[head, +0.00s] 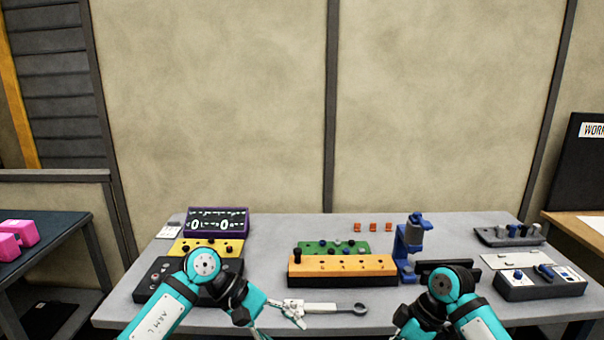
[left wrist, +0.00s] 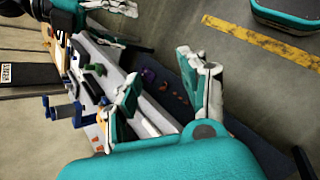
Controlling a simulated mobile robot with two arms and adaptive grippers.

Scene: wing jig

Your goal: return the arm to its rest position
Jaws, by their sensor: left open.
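My left arm (head: 203,265) comes in from the left, bent over the front of the grey table. Its white-and-teal gripper (head: 293,312) shows low in the head view, beside the left end of a grey wrench (head: 335,308). In the left wrist view the left gripper (left wrist: 160,66) has its fingers apart with nothing held between them. My right arm (head: 452,295) is bent at the front right; its gripper is out of the head view. A white finger-like part at the top of the left wrist view looks like the right gripper, cut off by the edge.
The grey table (head: 270,230) holds an orange block (head: 343,268), a green block (head: 330,247), a yellow block (head: 203,247), a purple panel (head: 217,222), a blue clamp-like stand (head: 411,240) and a grey box (head: 540,283). Pink dumbbell-like things (head: 17,238) lie on a side table.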

